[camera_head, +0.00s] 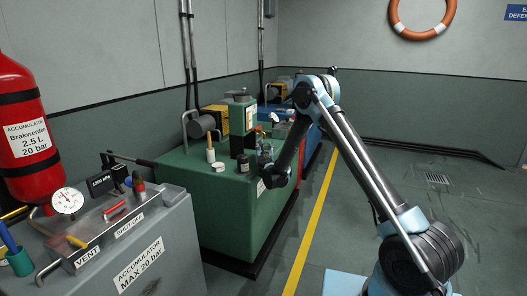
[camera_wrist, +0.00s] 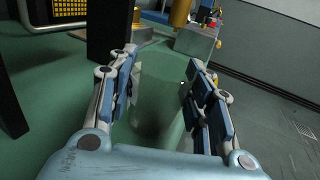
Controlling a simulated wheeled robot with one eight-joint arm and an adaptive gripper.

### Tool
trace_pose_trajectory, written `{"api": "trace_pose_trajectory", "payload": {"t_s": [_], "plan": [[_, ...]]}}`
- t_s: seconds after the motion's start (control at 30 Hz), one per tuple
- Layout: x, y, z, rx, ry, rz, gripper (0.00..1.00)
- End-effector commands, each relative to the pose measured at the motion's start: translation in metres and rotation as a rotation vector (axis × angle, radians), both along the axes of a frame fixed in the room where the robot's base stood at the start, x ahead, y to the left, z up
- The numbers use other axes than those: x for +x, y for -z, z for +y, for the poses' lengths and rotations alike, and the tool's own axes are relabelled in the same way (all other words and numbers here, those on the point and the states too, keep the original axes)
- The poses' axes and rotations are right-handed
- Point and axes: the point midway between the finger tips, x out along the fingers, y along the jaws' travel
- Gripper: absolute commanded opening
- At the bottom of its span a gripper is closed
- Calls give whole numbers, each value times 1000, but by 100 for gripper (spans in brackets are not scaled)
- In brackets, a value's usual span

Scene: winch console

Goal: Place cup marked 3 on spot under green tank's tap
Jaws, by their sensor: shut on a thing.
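My gripper (camera_wrist: 158,82) has its two fingers on either side of a see-through, greenish cup-like thing (camera_wrist: 160,95) in the wrist view, and is shut on it. No number can be read on it. In the head view my gripper (camera_head: 265,152) is over the right part of the green console top, and the cup cannot be made out there. An upright green tank-like block (camera_head: 242,118) stands on the console just left of my gripper. Its tap and the spot under it cannot be made out clearly.
On the green console (camera_head: 205,185) stand a pale cylinder with a yellowish top (camera_head: 211,152), a small dark jar (camera_head: 243,163) and a low white disc (camera_head: 218,167). A grey console (camera_head: 175,245) with a gauge is at the front left. The floor right of the yellow line is largely clear.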

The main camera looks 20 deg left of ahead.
Motion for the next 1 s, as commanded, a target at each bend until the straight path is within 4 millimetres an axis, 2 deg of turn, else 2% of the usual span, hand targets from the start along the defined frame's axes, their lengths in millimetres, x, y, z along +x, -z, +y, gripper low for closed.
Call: {"api": "trace_pose_trajectory", "payload": {"t_s": [0.2,0.23,0.3,0.73,0.87,1.0], "plan": [[0,2,0,0,0,0,27],[0,2,0,0,0,0,53],[0,2,0,0,0,0,66],[-2,0,-1,0,0,0,66],[-16,-1,-5,0,-1,0,66],[-41,-1,-13,0,-1,0,66]]}}
